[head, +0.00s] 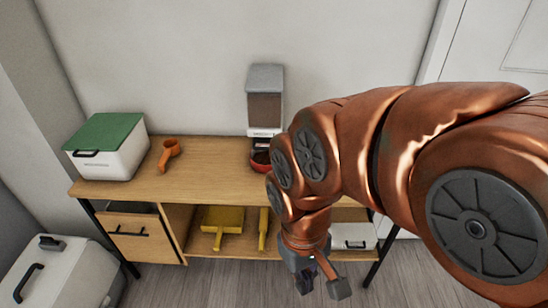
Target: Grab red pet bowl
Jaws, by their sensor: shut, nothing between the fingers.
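The red pet bowl (259,165) sits on the wooden table at the base of a grey and white food dispenser (265,100). My arm hides the bowl's right part. My gripper (322,287) hangs in front of the table, below its top, to the right of the bowl and well apart from it. It is shut and holds nothing.
On the wooden table (210,178) stand a white box with a green lid (108,145) and an orange scoop (170,153). Yellow tools (222,222) and a white box (354,236) lie on the lower shelf. A white bin (60,275) stands on the floor at left.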

